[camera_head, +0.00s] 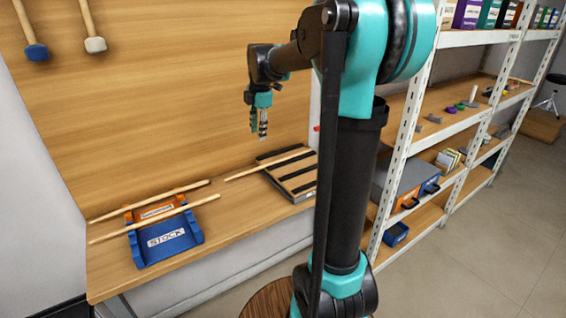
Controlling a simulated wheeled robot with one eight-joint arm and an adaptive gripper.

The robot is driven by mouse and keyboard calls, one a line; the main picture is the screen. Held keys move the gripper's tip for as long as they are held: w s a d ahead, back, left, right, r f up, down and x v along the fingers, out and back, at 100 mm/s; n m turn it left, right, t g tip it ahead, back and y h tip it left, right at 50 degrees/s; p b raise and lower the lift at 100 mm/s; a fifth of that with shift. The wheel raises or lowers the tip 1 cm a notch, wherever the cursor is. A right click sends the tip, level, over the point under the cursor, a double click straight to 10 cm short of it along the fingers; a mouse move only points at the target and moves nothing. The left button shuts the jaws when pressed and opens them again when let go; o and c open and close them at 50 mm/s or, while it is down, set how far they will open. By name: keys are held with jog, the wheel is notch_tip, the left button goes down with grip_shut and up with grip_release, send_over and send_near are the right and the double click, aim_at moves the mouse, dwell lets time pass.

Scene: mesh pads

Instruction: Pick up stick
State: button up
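Three pale wooden sticks lie at the workbench. One stick (115,233) rests across the blue tray marked STOCK (195,232). A second stick (110,213) lies behind it, across the orange tray (130,216). A third stick (245,173) lies further right, its right part over a wooden pad with dark strips (296,191). My gripper (260,138) points down in the air, appearing above the pad and the third stick in the picture. No stick shows in it. Its fingers are small and seen at an angle, so their opening is unclear.
Two mallets, one with a blue head (36,52) and one with a white head (95,45), hang on the wooden back panel. White shelving (408,135) with boxes and small items stands to the right. My arm hides the bench's right end.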

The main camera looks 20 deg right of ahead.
send_over(258, 168)
jog(key=s, duration=0.1)
notch_tip(258, 168, down, 11)
jog(key=shift+w+f, duration=0.25)
jog(key=shift+f, duration=1)
jog(key=shift+w+f, duration=0.2)
jog(key=shift+f, duration=1)
grip_shut()
